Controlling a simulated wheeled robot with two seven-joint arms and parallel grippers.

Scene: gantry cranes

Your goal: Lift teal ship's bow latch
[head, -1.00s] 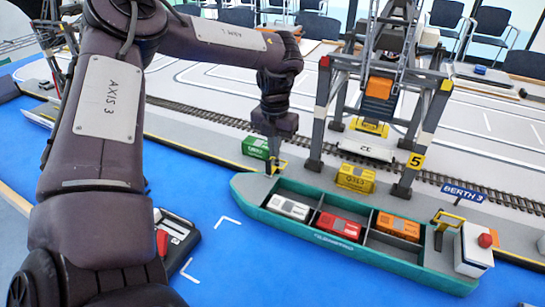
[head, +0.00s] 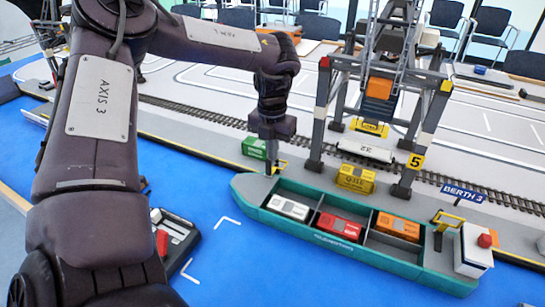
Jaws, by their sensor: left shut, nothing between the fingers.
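The teal ship (head: 330,240) lies on the blue surface alongside the quay, with its grey bow deck at its left end. A small yellow latch (head: 282,165) stands by the bow, partly hidden by my gripper. My left gripper (head: 270,172) points down over the bow with its fingers shut and empty, just left of the latch. I cannot tell whether they touch. My right gripper is not in view.
The ship holds white (head: 289,207), red (head: 339,224) and orange (head: 398,226) containers. A yellow latch (head: 447,218) and a white box with a red button (head: 485,240) are near the stern. A gantry crane (head: 320,115) and green container (head: 254,148) stand behind.

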